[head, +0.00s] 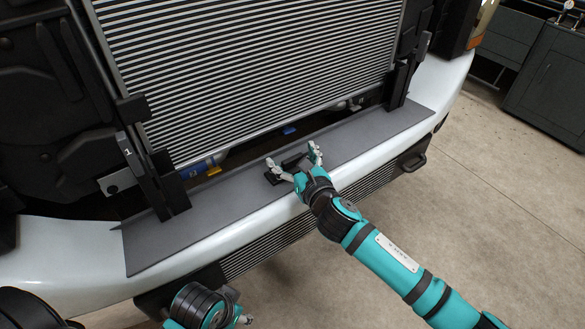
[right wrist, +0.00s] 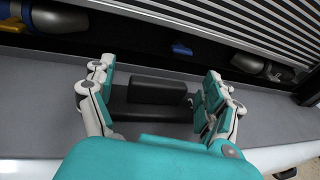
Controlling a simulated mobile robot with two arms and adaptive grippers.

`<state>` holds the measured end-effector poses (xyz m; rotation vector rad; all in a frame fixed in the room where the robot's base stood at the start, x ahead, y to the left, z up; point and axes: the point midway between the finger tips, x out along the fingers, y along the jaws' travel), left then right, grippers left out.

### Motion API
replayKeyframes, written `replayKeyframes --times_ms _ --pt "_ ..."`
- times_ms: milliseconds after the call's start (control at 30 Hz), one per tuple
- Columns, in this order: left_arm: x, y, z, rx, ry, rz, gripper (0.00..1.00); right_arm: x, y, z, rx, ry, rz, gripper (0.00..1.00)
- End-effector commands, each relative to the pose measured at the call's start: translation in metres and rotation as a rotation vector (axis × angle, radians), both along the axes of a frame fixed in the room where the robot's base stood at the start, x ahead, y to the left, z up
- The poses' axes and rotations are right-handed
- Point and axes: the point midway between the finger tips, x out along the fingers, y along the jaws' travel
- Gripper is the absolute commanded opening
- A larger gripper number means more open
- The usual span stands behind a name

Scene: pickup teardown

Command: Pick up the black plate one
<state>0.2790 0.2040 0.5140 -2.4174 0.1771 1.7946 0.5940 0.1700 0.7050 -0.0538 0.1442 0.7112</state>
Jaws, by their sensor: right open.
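A small black block-like piece (right wrist: 158,92) lies on the grey ledge of the front bumper, with a flat black part in front of it. In the head view the black piece (head: 273,178) shows partly behind my right gripper (head: 293,158). My right gripper is open, its fingers spread to either side of the piece with gaps between; in the right wrist view the gripper (right wrist: 160,75) surrounds it without closing on it. A black upright bracket (head: 145,172) marked "1" stands at the left of the radiator. My left gripper (head: 240,317) shows only partly at the bottom edge.
The grey ledge (head: 375,135) runs along the white bumper (head: 440,85). The finned radiator (head: 245,70) rises behind it, with another black bracket (head: 400,85) at its right. A blue part (head: 195,167) lies in the gap below.

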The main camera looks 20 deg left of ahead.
Motion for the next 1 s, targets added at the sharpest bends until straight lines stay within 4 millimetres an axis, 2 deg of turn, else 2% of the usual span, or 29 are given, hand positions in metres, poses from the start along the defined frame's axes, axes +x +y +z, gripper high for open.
replayKeyframes --times_ms 267,733,767,967,1000 --pt "-0.0008 0.0003 0.0029 0.0 0.0 0.0 0.4 0.0019 0.0014 -0.0002 0.0 0.0 0.0 0.86" --pt "-0.0004 0.0004 0.0027 0.0 -0.001 0.001 0.4 0.0018 0.0011 -0.0004 -0.001 0.001 -0.001 0.24" --pt "-0.0004 0.0004 0.0027 0.0 -0.001 0.001 0.4 0.0018 0.0011 -0.0004 -0.001 0.001 -0.001 0.22" --pt "-0.0003 0.0004 0.0027 0.0 -0.001 0.001 0.4 0.0018 0.0013 0.0002 0.0 0.0 0.0 0.21" --pt "-0.0004 0.0004 0.0028 0.0 -0.002 0.001 0.4 0.0018 0.0013 0.0003 0.0 0.0 0.0 0.15"
